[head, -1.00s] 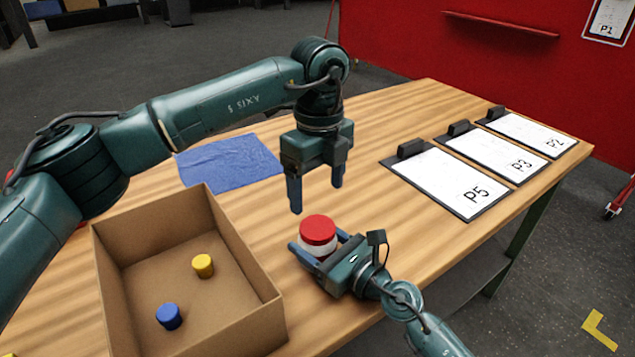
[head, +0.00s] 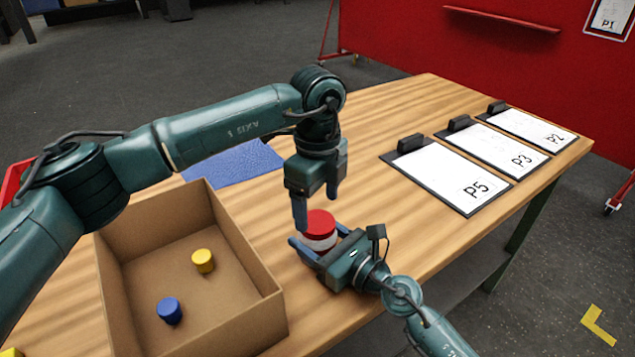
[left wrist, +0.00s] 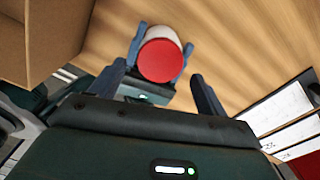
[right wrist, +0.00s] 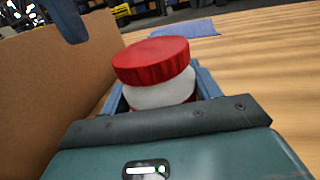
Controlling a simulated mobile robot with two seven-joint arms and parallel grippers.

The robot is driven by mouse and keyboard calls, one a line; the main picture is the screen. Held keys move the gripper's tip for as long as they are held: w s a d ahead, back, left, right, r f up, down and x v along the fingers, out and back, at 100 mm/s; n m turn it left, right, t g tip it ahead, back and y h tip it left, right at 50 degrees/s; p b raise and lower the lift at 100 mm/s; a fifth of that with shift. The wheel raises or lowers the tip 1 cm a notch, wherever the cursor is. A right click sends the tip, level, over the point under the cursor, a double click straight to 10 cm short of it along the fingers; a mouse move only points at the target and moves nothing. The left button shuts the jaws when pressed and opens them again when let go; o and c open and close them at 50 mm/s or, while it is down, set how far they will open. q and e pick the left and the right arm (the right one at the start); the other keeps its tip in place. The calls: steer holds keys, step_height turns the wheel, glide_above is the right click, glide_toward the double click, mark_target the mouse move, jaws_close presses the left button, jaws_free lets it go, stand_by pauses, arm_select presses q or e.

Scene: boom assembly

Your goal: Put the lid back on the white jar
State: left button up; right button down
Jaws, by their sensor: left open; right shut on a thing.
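The white jar (head: 322,244) stands between the fingers of my right gripper (head: 318,240), which is shut on it at the table's near side. The red lid (head: 319,223) is on top of the jar; in the right wrist view the lid (right wrist: 152,60) looks a little tilted and shifted left over the jar (right wrist: 162,92). I cannot tell whether it is seated. My left gripper (head: 316,212) is open and empty, pointing down just above the lid. In the left wrist view the lid (left wrist: 160,61) lies just beyond its fingertips.
A cardboard box (head: 262,283) stands left of the jar, holding a yellow cap (head: 203,261) and a blue cap (head: 169,310). A blue cloth (head: 238,164) lies behind. Clipboards, including the one marked P5 (head: 450,176), lie at the right. The table between is clear.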

mark_target(317, 221)
arm_select(q)
steer(key=shift+f, duration=1.7)
steer(key=shift+c, duration=0.5)
